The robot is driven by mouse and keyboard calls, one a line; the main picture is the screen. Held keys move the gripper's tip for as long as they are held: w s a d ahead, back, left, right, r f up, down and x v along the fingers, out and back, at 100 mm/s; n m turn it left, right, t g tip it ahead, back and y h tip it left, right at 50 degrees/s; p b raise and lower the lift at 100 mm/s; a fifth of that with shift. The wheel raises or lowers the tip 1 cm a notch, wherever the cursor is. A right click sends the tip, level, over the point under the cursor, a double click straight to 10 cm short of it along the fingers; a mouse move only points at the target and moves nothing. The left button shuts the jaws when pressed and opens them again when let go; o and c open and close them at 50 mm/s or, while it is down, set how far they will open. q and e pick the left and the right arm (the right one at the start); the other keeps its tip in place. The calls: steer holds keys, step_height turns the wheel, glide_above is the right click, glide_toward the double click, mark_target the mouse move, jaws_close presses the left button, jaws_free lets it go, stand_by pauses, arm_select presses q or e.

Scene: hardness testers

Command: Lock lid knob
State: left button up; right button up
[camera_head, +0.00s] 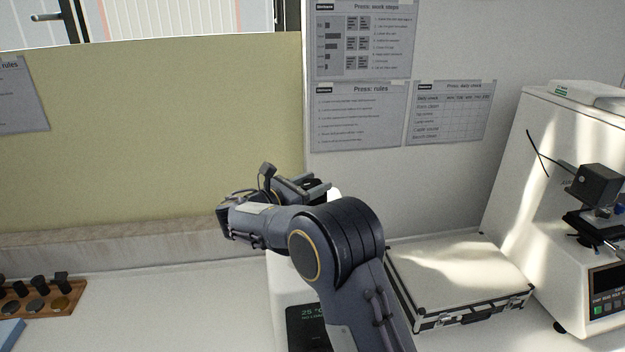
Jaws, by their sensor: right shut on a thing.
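A white press (283,290) stands at the lower middle, with a dark display panel (300,325) that reads 25 °C on its front. My right arm crosses in front of it and hides most of it. My right gripper (316,188) is above the press at its top, shut on the lid knob. The knob itself is almost wholly hidden by the fingers and wrist. A small white part of the press top (334,194) shows just right of the fingers. My left gripper is out of view.
A closed silver-edged case (460,275) lies right of my arm. A white hardness tester (525,200) stands at the far right. A wooden rack (68,303) with several dark pieces and a blue object (10,331) are at left. The counter between rack and press is clear.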

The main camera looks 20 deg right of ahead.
mark_target(302, 186)
steer(key=shift+m+g+h, duration=0.4)
steer(key=shift+m+g, duration=0.9)
steer(key=shift+g, duration=0.7)
steer(key=o, duration=1)
steer(key=a+b, duration=0.1)
steer(key=a, duration=0.5)
steer(key=shift+s+a+b, duration=0.1)
steer(key=shift+a+b, duration=0.2)
steer(key=shift+b, duration=0.05)
steer(key=shift+a, duration=0.6)
